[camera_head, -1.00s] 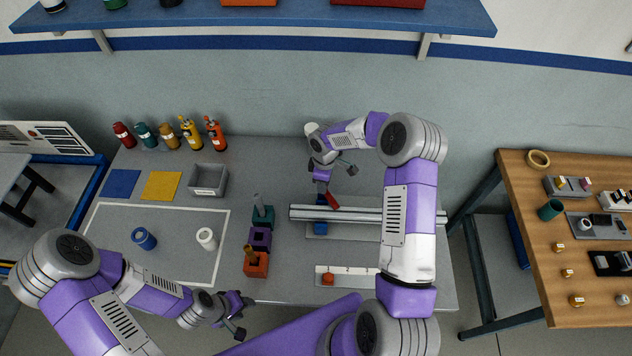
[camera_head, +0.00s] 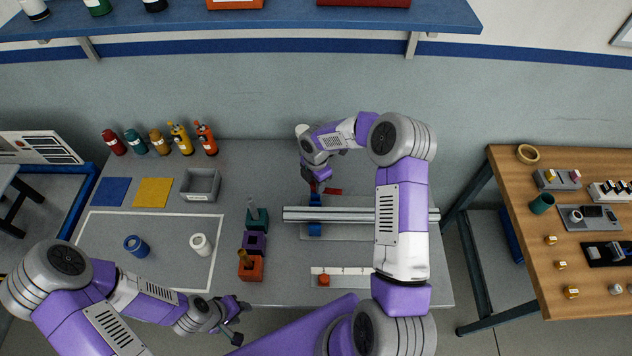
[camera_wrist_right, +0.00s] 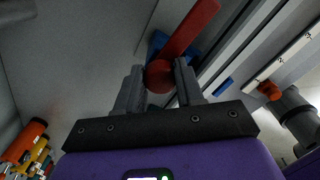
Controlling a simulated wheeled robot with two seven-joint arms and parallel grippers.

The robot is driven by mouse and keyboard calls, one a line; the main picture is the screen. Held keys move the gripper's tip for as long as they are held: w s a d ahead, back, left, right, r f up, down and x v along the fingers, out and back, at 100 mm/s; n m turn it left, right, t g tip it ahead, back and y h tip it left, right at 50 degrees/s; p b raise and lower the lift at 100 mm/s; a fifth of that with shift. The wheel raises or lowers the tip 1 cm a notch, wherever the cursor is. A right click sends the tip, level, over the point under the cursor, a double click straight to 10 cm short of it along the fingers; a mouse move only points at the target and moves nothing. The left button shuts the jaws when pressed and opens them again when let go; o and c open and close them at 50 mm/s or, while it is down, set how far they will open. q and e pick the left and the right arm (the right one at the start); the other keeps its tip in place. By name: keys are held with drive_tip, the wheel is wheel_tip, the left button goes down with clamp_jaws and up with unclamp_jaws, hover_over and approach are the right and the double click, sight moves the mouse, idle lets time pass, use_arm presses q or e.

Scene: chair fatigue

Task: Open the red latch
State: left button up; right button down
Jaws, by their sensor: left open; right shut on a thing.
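The red latch (camera_head: 333,191) is a flat red lever on a blue clamp (camera_head: 315,229) at the left part of a silver rail. In the head view it points right, roughly along the rail. In the right wrist view the lever (camera_wrist_right: 190,30) runs up and right from a round red hub (camera_wrist_right: 159,77). My right gripper (camera_head: 316,184) is over the latch, its fingers (camera_wrist_right: 158,88) on both sides of the hub, shut on it. My arm partly hides the hub in the head view. My left gripper (camera_head: 232,322) is open and empty at the table's front edge.
The silver rail (camera_head: 345,213) crosses the grey table under my right arm. A white strip with a red knob (camera_head: 324,281) lies in front. A grey bin (camera_head: 201,184) and several bottles (camera_head: 160,143) are at back left.

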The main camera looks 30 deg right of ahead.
drive_tip(key=shift+d+n, duration=0.1)
drive_tip(key=shift+n, duration=0.5)
drive_tip(key=c, duration=0.7)
unclamp_jaws()
wheel_tip(320, 180, up, 8)
drive_tip(key=shift+f, duration=0.15)
